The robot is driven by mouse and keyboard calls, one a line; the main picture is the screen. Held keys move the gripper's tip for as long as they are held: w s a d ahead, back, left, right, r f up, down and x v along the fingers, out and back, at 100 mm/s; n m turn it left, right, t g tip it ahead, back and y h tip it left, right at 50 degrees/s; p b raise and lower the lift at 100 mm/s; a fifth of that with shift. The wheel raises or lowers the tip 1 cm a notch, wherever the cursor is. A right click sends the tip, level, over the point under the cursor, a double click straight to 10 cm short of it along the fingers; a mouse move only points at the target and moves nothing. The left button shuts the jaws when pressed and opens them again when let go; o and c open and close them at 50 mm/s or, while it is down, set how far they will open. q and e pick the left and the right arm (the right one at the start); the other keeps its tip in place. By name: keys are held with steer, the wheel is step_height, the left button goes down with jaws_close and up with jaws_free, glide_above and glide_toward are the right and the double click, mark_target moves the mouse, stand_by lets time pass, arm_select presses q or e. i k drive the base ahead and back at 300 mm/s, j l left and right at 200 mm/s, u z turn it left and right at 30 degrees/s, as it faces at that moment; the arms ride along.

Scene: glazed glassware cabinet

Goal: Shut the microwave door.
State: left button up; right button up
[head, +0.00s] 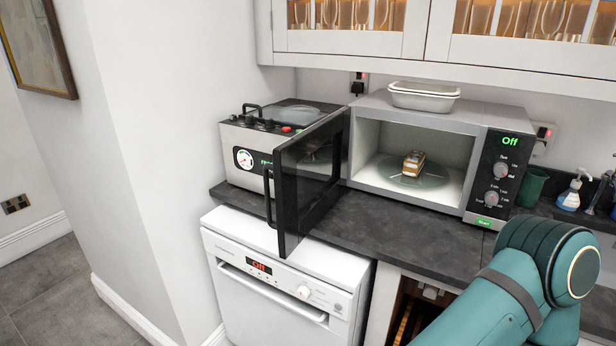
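The microwave (478,117) stands on the dark counter, with a silver body and a control panel reading "Off" in green. Its black glass door (309,172) is wide open, hinged on the left side and sticking out toward the front of the counter. The dark door handle (269,197) is on the door's free edge. Inside, a small orange and white toy-like vehicle (413,163) sits on the glass turntable (432,181). Neither of my grippers is in view; only a teal link of my arm shows at the lower right.
A steel appliance (240,140) with a gauge stands left of the microwave, partly behind the door. A white dish (424,96) rests on the microwave. A white dishwasher (270,295) is below the door.

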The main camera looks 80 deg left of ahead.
mark_target(310, 168)
steer(key=k+u, duration=0.3)
steer(key=k+j+u, duration=0.1)
steer(key=u, duration=0.2)
steer(key=j+u, duration=0.55)
steer(key=i+j, duration=0.1)
steer(key=j, duration=1.2)
steer(key=i+j, duration=0.15)
steer(key=j, duration=0.5)
steer(key=k+z, duration=0.1)
steer(key=i+j, duration=0.15)
steer(key=i, duration=0.25)
